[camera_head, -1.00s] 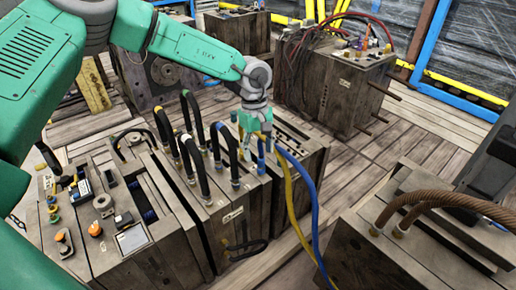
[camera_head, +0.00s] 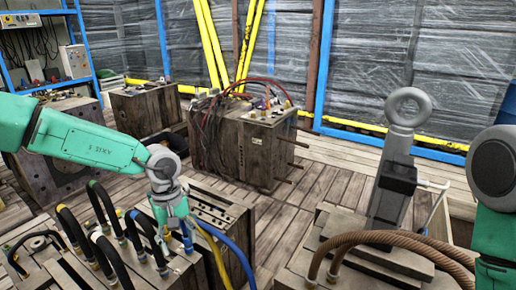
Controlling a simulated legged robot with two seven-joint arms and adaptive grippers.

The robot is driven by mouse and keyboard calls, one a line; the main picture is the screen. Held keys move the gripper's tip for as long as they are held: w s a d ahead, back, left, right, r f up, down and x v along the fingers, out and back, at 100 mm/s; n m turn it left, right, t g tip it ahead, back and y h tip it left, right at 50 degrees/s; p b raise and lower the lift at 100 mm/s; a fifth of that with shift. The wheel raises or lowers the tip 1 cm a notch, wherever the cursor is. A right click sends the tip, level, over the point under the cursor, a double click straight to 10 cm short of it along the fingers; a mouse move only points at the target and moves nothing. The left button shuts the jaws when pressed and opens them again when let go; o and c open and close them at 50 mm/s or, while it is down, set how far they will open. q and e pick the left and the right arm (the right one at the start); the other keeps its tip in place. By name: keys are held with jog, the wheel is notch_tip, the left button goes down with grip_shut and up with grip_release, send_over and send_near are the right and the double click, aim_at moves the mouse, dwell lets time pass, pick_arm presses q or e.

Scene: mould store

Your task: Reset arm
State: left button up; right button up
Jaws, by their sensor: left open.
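My left arm comes in from the left edge, and my left gripper (camera_head: 176,222) points down above the mould block with hoses (camera_head: 185,270) at the lower left. It is open. Its fingertips are close to the blue and yellow hoses (camera_head: 222,250) and their fittings; I cannot tell whether they touch. I see nothing held between the fingers. Part of my right arm shows in green and dark grey at the right edge; its gripper is out of the picture.
Black looped hoses (camera_head: 104,208) stand up left of the gripper. Another wooden-looking block (camera_head: 243,145) stands behind. Plank floor (camera_head: 300,205) is free between them.

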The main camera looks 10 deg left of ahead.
pick_arm(q)
jog(key=s+a+f+m+t+y, duration=0.25)
jog(key=s+f+y, duration=0.35)
jog(key=f, duration=0.4)
jog(key=s+f+m+h, duration=0.2)
jog(key=s+f+m, duration=0.1)
jog(key=s, duration=0.9)
jog(key=s+d+f+m+h, duration=0.1)
jog(key=s+f+m+h, duration=0.1)
jog(key=s, duration=1)
jog(key=shift+f+m+g+h, duration=0.4)
jog(key=shift+m+h, duration=0.2)
jog(key=shift+m, duration=0.55)
